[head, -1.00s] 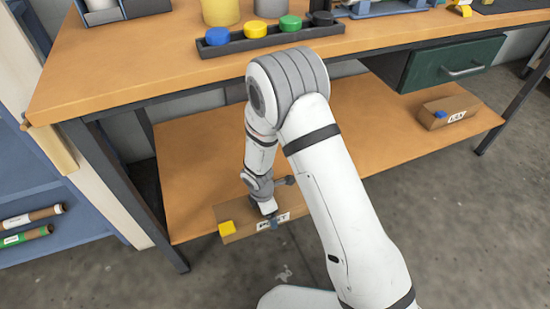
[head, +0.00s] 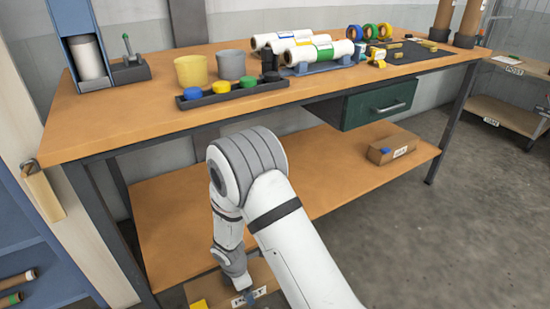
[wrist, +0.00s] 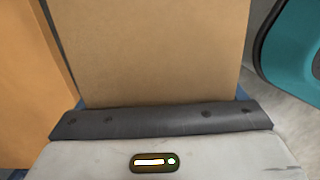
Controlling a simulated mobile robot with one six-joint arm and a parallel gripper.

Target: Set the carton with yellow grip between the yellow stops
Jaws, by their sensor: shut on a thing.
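The brown carton with yellow grip (head: 205,289) is at the bottom of the head view, partly cut off, just outside the front edge of the lower shelf. Its yellow grip (head: 199,304) is at its left and a white label is on its front. My gripper (head: 250,295) is shut on this carton. In the wrist view the carton (wrist: 150,50) stands upright in the picture above the gripper's dark bar. Small yellow blocks (head: 378,63) stand by a dark mat (head: 408,52) on the bench top; I cannot tell for sure whether these are the yellow stops.
A carton with blue grip (head: 392,149) lies on the lower shelf (head: 165,220). The bench top (head: 120,110) holds a button tray (head: 235,95), two cups, white rolls (head: 310,50) and tape rings. A green drawer (head: 380,105) hangs below. Open floor lies at right.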

